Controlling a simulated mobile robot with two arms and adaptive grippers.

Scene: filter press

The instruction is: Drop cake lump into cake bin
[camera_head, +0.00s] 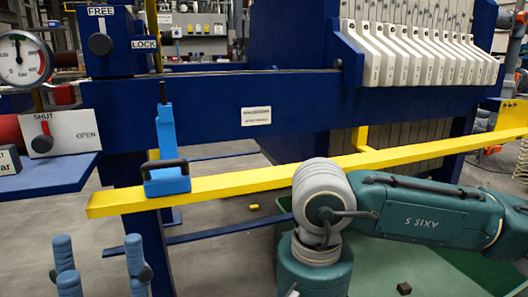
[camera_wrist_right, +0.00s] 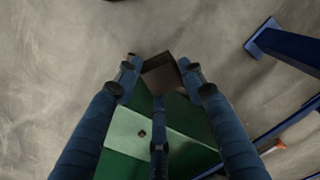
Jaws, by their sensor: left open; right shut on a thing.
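My right gripper (camera_wrist_right: 158,76) is shut on a dark brown cake lump (camera_wrist_right: 161,74), held between its fingertips in the right wrist view. The green cake bin (camera_wrist_right: 122,128) shows below, and the lump overlaps its upper edge in the picture. A small dark lump (camera_wrist_right: 142,133) lies on the bin's pale floor. In the head view the bin (camera_head: 378,274) is at the lower right, partly behind my right arm, with a dark lump (camera_head: 403,288) in it. My right gripper is hidden there. My left gripper (camera_head: 100,262) is open and empty at the lower left.
A yellow rail (camera_head: 230,184) crosses in front of the blue press frame (camera_head: 215,125). White filter plates (camera_head: 420,55) hang behind it. A blue leg (camera_wrist_right: 290,45) shows right in the wrist view.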

